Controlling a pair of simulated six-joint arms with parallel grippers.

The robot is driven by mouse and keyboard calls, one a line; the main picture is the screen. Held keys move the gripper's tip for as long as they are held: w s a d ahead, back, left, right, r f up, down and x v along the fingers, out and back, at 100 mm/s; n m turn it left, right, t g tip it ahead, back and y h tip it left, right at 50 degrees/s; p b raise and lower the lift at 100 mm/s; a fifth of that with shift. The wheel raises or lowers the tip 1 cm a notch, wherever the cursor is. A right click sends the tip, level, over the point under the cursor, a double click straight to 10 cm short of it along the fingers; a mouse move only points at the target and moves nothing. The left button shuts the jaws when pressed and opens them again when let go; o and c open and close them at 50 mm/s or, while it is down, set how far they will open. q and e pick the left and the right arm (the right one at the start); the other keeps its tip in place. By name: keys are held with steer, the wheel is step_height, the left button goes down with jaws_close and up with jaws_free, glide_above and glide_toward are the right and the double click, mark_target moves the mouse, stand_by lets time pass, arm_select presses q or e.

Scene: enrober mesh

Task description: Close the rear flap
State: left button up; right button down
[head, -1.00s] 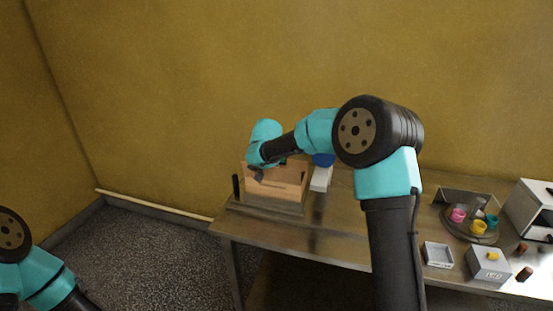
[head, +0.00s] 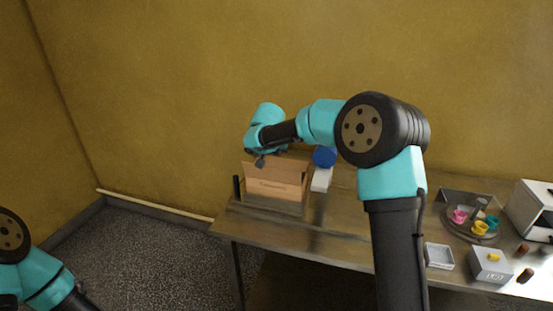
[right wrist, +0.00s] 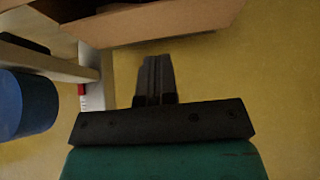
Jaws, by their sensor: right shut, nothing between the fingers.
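The cardboard box (head: 268,189) stands on the left part of the table in the head view, with printing on its front. My right gripper (head: 260,162) is shut and empty at the box's upper left. The arm hides part of the box's far top, so the rear flap's exact angle cannot be told there. In the right wrist view, a broad cardboard panel (right wrist: 165,22) with a dark opening beyond it crosses the top. My shut fingertips (right wrist: 155,60) point toward its edge; contact cannot be told. My left gripper is out of view.
A blue round object (head: 324,156) and a white block (head: 321,180) stand right of the box. A dark post (head: 236,187) is at its left. A round tray (head: 462,231) with coloured cups and small boxes is at the right. The wall is close behind.

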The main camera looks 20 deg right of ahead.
steer(key=s+a+f+v, duration=0.1)
steer(key=v, duration=0.8)
steer(key=shift+s+a, duration=0.2)
steer(key=shift+s, duration=0.15)
steer(key=shift+r, duration=0.15)
